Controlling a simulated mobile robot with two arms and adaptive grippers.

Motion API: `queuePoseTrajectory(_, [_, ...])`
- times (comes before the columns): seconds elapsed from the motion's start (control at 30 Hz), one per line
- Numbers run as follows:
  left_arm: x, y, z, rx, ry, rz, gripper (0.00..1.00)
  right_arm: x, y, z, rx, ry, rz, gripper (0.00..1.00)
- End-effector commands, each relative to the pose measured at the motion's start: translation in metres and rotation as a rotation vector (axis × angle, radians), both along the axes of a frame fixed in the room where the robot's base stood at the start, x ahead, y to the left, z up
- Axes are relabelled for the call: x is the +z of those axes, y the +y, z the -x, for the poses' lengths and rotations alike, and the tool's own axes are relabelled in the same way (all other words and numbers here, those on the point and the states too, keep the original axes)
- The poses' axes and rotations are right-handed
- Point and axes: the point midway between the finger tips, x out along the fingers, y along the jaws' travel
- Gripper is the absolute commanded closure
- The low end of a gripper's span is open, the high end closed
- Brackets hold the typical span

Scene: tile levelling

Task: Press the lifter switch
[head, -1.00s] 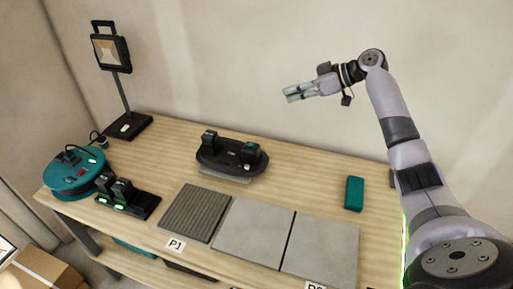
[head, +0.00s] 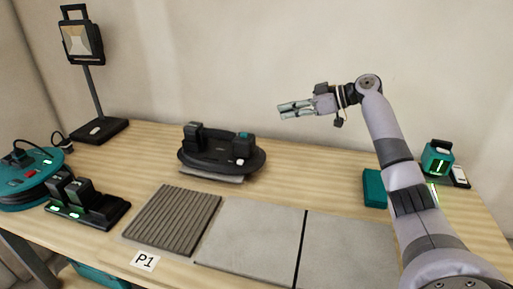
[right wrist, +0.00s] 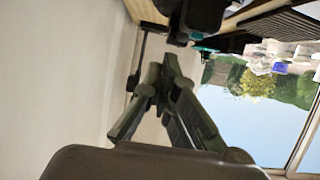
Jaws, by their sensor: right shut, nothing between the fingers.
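The lifter (head: 215,168) is a black oval device with two upright posts, standing on the table behind the ribbed tile. Its right post has a teal top, with a small pale spot low on it; I cannot tell surely which part is the switch. My right gripper (head: 282,109) is shut and empty, held in the air above and to the right of the lifter, pointing left and not touching it. The right wrist view shows its fingers (right wrist: 166,82) close together, with dark shapes at the top edge that I cannot identify surely. My left gripper is not in view.
A ribbed tile (head: 172,220) and two grey tiles (head: 250,238) lie at the front. A charger with batteries (head: 88,205), a teal cable reel (head: 30,180) and a work lamp (head: 85,45) are left. A teal block (head: 374,188) and a lit teal device (head: 437,158) are right.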

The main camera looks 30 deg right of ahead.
Motion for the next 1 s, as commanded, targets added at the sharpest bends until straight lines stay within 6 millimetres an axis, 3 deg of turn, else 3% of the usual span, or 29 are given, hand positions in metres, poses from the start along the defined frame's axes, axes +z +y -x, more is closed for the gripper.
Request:
queuePoseTrajectory(0.1, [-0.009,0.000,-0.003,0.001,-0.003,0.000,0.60,-0.013,-0.001,0.000,-0.001,-0.002,0.000,1.00])
queuePoseTrajectory(0.67, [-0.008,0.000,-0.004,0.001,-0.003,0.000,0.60,-0.017,0.003,-0.004,0.001,-0.001,-0.001,1.00])
queuePoseTrajectory(1.0, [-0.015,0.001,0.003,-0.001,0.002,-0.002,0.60,-0.039,0.041,-0.050,0.002,-0.001,-0.005,1.00])
